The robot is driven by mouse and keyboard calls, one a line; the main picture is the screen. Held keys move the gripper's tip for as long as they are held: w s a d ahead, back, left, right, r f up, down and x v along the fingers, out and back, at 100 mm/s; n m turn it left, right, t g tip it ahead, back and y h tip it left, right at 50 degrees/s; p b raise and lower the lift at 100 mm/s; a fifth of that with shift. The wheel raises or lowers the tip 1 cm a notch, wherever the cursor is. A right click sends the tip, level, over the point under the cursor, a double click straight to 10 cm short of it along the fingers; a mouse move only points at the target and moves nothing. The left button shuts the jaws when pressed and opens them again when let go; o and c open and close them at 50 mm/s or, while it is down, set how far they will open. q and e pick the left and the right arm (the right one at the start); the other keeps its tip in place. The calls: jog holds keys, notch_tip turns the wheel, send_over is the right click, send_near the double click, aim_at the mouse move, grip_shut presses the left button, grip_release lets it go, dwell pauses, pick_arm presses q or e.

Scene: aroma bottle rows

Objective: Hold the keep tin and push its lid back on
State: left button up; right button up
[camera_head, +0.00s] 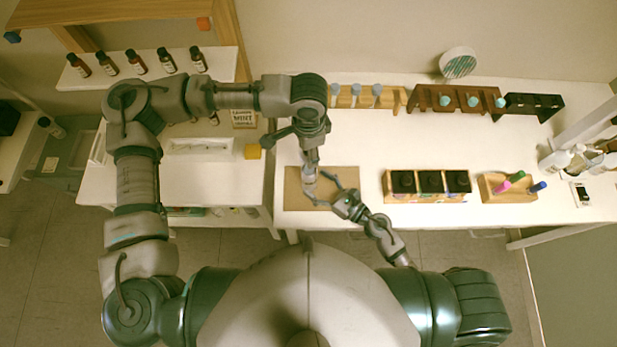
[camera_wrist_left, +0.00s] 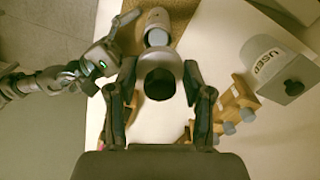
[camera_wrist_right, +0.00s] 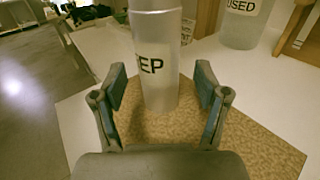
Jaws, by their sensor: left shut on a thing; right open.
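The keep tin (camera_wrist_right: 158,65), a pale cylinder with a partly visible label ending in "EP", stands upright on a brown mat (camera_wrist_right: 260,150). In the left wrist view, its body (camera_wrist_left: 157,22) is beyond my left fingers. My left gripper (camera_head: 309,178) is above the tin, shut on a grey round piece with a dark centre, apparently the lid (camera_wrist_left: 160,66).
A tin labelled USED (camera_wrist_left: 262,62) stands near the keep tin. A wooden holder with black-topped jars (camera_head: 427,197) and a marker stand (camera_head: 508,188) are to the right. Bottle racks (camera_head: 455,100) line the back. White table is clear between them.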

aim_at(315, 182)
jog(key=shift+x, duration=1.6)
grip_shut()
